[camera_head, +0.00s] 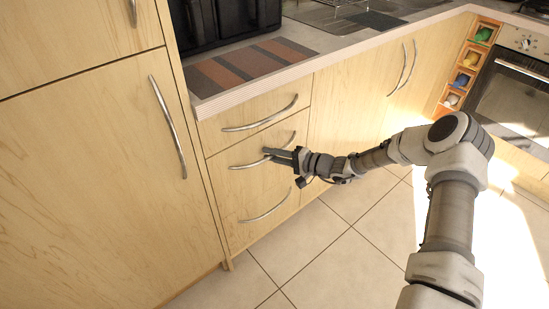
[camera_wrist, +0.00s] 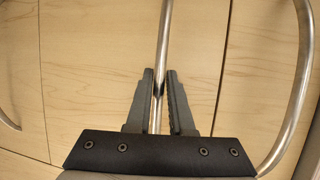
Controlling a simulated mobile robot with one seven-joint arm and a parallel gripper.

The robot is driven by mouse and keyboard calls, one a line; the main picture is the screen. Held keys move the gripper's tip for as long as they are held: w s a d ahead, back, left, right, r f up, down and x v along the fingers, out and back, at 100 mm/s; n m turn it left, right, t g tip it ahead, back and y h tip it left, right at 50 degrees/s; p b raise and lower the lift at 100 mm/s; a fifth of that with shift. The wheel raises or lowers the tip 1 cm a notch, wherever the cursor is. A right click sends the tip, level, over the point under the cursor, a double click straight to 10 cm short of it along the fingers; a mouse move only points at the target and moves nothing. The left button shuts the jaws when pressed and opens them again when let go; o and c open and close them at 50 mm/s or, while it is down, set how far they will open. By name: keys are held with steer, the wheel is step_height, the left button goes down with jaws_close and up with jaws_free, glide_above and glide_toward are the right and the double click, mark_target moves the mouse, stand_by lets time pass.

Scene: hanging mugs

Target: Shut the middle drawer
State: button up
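The middle drawer (camera_head: 232,157) is in a pale wood stack of three drawers under the counter. Its front looks about flush with the drawers above and below; I cannot make out a clear gap. Its curved metal handle (camera_head: 246,165) runs across the front. My gripper (camera_head: 271,154) is at the right part of this handle.
The top drawer's handle (camera_head: 262,117) and bottom drawer's handle (camera_head: 266,208) stick out above and below my gripper. A tall cabinet (camera_head: 100,150) stands at left. The counter holds a striped mat (camera_head: 250,63). The tiled floor (camera_head: 340,265) in front is clear.

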steer(key=o, duration=0.3)
steer(key=shift+d, duration=0.1)
steer(key=p+v, duration=0.3)
steer(key=v, duration=1.4)
steer(key=shift+p, duration=0.4)
steer(key=shift+s+d+r, duration=0.1)
steer(key=shift+r, duration=0.05)
